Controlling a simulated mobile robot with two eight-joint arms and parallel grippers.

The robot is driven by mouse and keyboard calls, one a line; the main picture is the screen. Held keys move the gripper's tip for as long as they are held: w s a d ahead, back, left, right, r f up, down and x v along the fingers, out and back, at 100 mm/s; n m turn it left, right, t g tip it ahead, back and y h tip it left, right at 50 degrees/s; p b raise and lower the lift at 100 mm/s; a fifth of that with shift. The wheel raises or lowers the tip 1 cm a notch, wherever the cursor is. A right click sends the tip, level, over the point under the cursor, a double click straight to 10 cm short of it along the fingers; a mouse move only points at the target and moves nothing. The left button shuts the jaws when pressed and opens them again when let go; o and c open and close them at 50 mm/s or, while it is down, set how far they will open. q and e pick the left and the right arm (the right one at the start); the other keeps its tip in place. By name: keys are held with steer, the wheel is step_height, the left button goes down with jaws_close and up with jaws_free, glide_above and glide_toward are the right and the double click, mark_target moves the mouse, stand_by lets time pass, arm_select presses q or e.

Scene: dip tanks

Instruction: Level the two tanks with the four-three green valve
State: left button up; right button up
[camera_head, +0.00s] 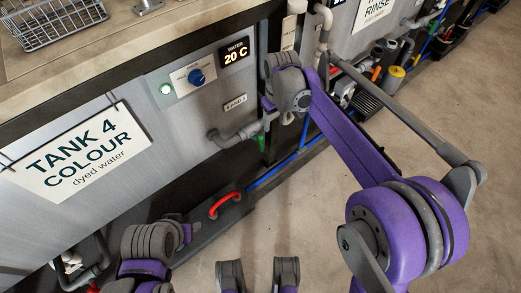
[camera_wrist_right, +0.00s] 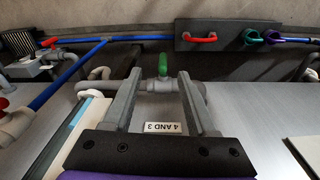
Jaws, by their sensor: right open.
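The green valve handle (camera_wrist_right: 163,65) stands across a grey pipe in the right wrist view, above an upside-down "4 AND 3" label (camera_wrist_right: 164,128). My right gripper (camera_wrist_right: 160,78) is open, its two fingers on either side of the valve with gaps to the handle. In the head view, the green handle (camera_head: 261,142) shows partly below my right gripper (camera_head: 270,113), next to the pipe (camera_head: 228,136) from tank 4 (camera_head: 178,145). The tank with the "RINSE" sign (camera_head: 374,10) is at the upper right. My left arm is at the lower left; its jaws cannot be made out.
A dark board with a red handle (camera_head: 225,205) lies low beside tank 4; the red handle (camera_wrist_right: 200,37) also shows in the wrist view. A blue pipe (camera_head: 277,173) runs along the base. A blue knob (camera_head: 196,76) sits on tank 4's panel. The floor at right is clear.

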steer(key=n+g+b, duration=0.1)
steer(key=b, duration=0.2)
glide_toward(261, 144)
steer(key=shift+w+f, duration=0.6)
steer(key=shift+w, duration=0.1)
step_height(261, 144, down, 11)
steer(key=b, duration=0.2)
steer(key=shift+r+b, duration=0.1)
steer(key=shift+b, duration=0.3)
arm_select(q)
step_height(261, 144, down, 8)
steer(key=w, duration=0.1)
arm_select(e)
jaws_close()
